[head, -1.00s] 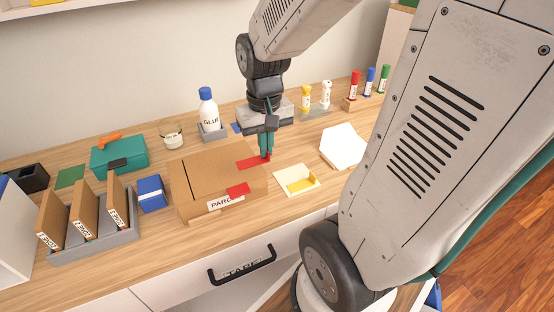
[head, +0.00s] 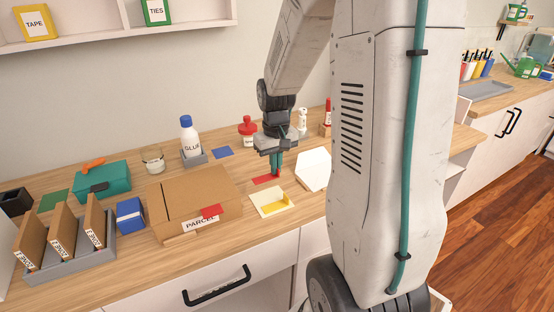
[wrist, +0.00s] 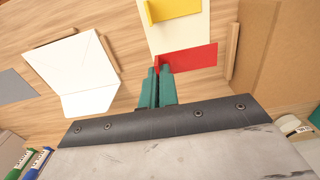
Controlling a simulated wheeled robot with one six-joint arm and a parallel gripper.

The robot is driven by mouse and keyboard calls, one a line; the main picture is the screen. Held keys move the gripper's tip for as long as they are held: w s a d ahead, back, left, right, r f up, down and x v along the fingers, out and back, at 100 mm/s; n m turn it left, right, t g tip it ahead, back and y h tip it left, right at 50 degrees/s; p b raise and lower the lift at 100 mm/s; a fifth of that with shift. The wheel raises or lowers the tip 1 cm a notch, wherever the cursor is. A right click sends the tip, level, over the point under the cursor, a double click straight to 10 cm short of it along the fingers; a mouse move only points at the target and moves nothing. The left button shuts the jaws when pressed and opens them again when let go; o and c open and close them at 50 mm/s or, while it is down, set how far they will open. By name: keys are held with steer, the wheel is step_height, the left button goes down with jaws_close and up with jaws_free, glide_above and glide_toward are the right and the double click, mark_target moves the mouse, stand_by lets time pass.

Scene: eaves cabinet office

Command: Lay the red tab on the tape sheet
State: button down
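My gripper (head: 276,172) is shut on one end of a flat red tab (head: 264,179), which also shows in the wrist view (wrist: 190,60). My gripper also shows in the wrist view (wrist: 158,72), its teal fingers close together at the tab's left end. The cream tape sheet (head: 265,194) lies on the desk just in front of the tab in the head view, with a yellow strip (head: 278,206) on it. In the wrist view the tab overlaps the near end of the sheet (wrist: 188,35). I cannot tell whether it touches the sheet.
A cardboard parcel (head: 180,190) with another red piece (head: 212,211) at its front edge stands left of the sheet. A white folded card (head: 313,170) lies to the right. A glue bottle (head: 190,140) and a red-capped bottle (head: 248,130) stand behind.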

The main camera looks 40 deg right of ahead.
steer(key=shift+f, duration=2.75)
steer(key=c, duration=1.3)
jaws_free()
steer(key=shift+s+r, duration=0.15)
steer(key=shift+r, duration=2.8)
